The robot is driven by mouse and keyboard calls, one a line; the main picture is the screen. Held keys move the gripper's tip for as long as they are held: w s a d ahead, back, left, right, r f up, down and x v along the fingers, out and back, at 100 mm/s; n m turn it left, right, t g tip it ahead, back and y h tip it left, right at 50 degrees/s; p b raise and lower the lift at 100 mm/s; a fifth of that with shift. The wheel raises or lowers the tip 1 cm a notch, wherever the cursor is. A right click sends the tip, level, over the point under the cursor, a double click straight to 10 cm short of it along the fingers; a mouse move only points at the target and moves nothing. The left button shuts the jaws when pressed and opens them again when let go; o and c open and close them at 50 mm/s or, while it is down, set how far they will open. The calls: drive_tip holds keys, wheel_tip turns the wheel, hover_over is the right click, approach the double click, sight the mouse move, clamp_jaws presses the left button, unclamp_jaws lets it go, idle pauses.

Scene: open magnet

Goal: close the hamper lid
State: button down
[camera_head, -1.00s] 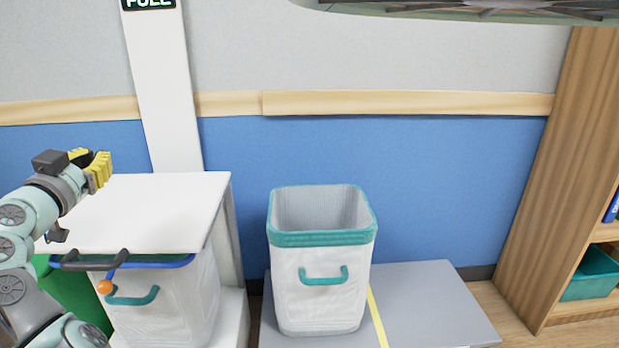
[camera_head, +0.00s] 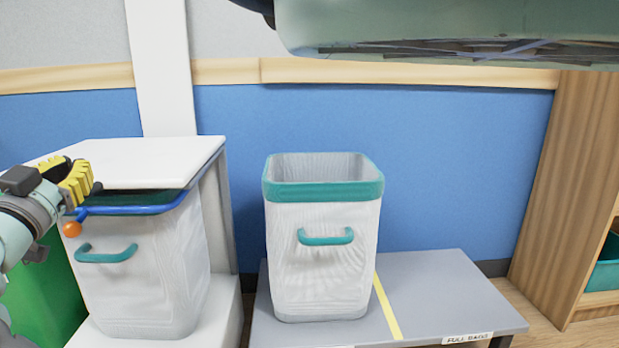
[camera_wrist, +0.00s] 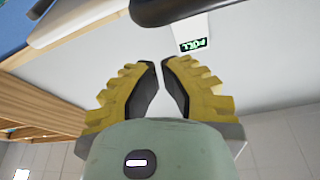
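The left hamper (camera_head: 150,275) is a white bin with a blue rim (camera_head: 135,208), a teal handle (camera_head: 105,254) and an orange ball (camera_head: 72,229) at its front left. Its white lid (camera_head: 150,158) lies low over it, with a dark gap between lid and rim at the front. A dark handle at the lid's front is mostly hidden behind my gripper in the head view; a dark bar (camera_wrist: 160,10) shows at the top of the wrist view. My gripper (camera_head: 85,172) is at the lid's front left. Its yellow fingers (camera_wrist: 158,62) are nearly together at the tips, with nothing between them.
An open white hamper with a teal rim (camera_head: 325,190) stands to the right on a low grey platform (camera_head: 440,285). A wooden shelf (camera_head: 560,190) is at the far right. A green bin (camera_head: 60,290) is at the lower left. A pale green hanging object (camera_head: 450,25) fills the top right.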

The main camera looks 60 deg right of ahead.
drive_tip(key=shift+s+a+f+b, duration=0.1)
drive_tip(key=shift+a+f+b, duration=0.05)
drive_tip(key=shift+f+b, duration=1.65)
drive_tip(key=shift+f, duration=0.45)
